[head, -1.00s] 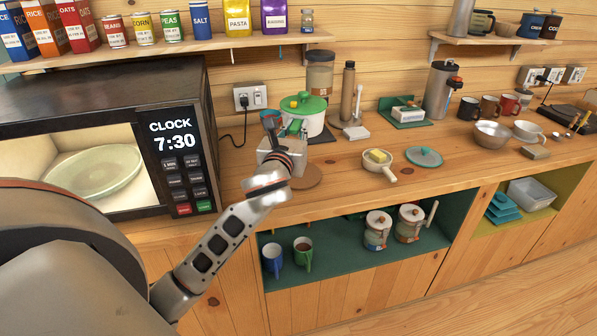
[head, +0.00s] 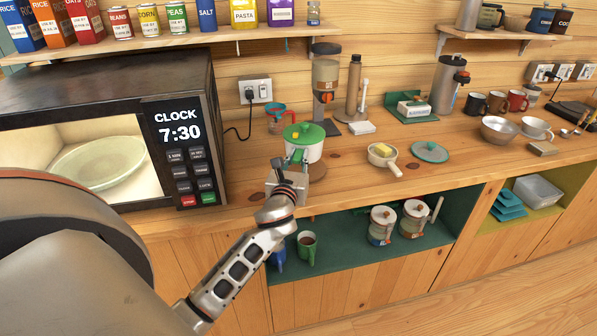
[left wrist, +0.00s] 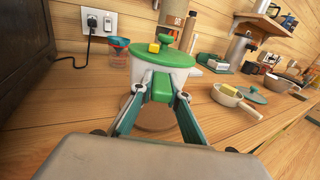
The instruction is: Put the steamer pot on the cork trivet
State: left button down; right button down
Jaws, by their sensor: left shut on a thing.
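The steamer pot (head: 311,152) is white with a green lid and a green handle. It also shows in the left wrist view (left wrist: 146,72), with a yellow piece on its lid. My left gripper (head: 290,163) is shut on the pot's green handle; its fingers (left wrist: 164,84) flank the handle in the wrist view. The round cork trivet (head: 319,191) lies on the counter near the front edge, partly hidden by my gripper. In the wrist view the trivet (left wrist: 154,118) shows between my fingers, below the pot. I cannot tell whether the pot touches it. My right gripper is not in view.
The microwave (head: 100,90) stands close on the left. A measuring jug (head: 276,122), a grinder (head: 326,75) and a tall bottle (head: 354,83) are behind the pot. A small pan (head: 382,153) and a green lid (head: 430,152) are to the right. A shelf (head: 180,42) hangs above.

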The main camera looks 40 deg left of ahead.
pick_arm(q)
jog(key=shift+f, duration=0.3)
notch_tip(320, 180, down, 4)
jog(key=shift+r+b, duration=0.25)
jog(key=shift+b, duration=0.45)
jog(key=shift+f, duration=0.2)
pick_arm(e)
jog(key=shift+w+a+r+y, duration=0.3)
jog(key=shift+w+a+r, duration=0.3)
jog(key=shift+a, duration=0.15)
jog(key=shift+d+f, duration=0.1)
pick_arm(q)
jog(key=c, duration=1.9)
grip_release()
jog(key=shift+f, duration=0.15)
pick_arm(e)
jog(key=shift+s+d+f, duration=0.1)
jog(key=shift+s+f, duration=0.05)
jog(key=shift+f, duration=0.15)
